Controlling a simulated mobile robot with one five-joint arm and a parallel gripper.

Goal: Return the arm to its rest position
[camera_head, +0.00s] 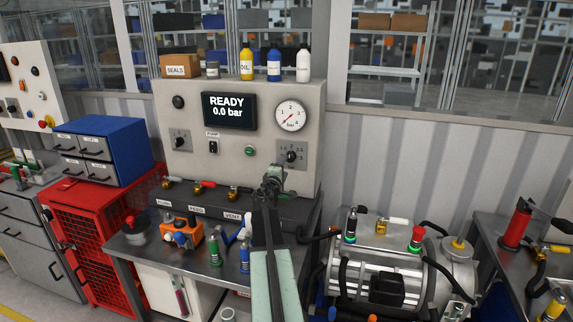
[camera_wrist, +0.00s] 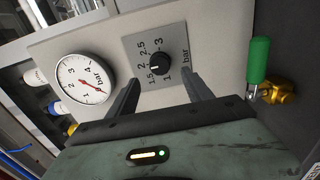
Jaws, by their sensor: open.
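My arm reaches forward from the bottom of the head view to the test panel (camera_head: 240,105). My gripper (camera_head: 271,182) is in front of the panel's lower right part, just below the pressure selector knob (camera_head: 291,154). In the wrist view my gripper (camera_wrist: 163,95) has its two dark fingers spread apart with nothing between them. The knob (camera_wrist: 157,71) shows beyond the fingers on its grey plate, apart from them as far as I can tell. The gauge (camera_wrist: 84,82) is left of it, and a green-handled valve (camera_wrist: 258,62) is at the right.
The panel display (camera_head: 229,110) reads READY 0.0 bar. Bottles and a SEALS box (camera_head: 180,66) stand on top of the panel. Valves, an orange device (camera_head: 181,234) and small tools crowd the bench below. A metal drive unit (camera_head: 385,265) stands to the right of my arm.

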